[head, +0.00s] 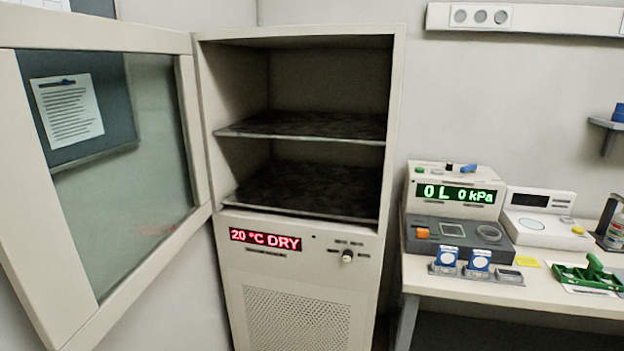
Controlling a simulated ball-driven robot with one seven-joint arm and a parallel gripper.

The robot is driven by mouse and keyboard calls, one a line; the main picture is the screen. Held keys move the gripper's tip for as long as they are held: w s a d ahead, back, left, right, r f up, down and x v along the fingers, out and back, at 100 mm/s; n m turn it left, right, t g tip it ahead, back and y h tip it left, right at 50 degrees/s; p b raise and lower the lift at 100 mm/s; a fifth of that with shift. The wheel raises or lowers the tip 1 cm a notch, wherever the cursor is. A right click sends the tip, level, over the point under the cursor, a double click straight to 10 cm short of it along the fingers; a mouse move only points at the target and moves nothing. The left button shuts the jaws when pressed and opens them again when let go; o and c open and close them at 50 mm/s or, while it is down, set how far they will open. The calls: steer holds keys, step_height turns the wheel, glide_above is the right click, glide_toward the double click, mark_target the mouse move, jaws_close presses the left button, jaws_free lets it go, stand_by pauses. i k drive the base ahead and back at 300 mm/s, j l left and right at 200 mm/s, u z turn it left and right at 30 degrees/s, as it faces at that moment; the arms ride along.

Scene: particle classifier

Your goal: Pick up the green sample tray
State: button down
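The green sample tray (586,277) lies on the white bench at the far right, near the bench's front edge. It has a raised green handle at its top, and its right end is close to the picture's edge. It rests on or beside a white sheet; I cannot tell exactly which. My gripper is not in view.
A cabinet (290,222) stands in the middle with its glass door (187,125) swung open to the left and two empty dark shelves. A display instrument (430,187), a white scale (541,222) and a rack with two blue-and-white containers (447,257) occupy the bench (500,294).

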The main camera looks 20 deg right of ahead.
mark_target(588, 277)
steer(key=z, duration=1.65)
steer(key=i+j+z, duration=0.1)
steer(key=z, duration=0.5)
steer(key=i+j+z, duration=0.25)
steer(key=j, duration=0.25)
steer(key=j+z, duration=0.25)
steer(key=j, duration=0.3)
steer(key=j+z, duration=0.2)
steer(key=j, duration=0.35)
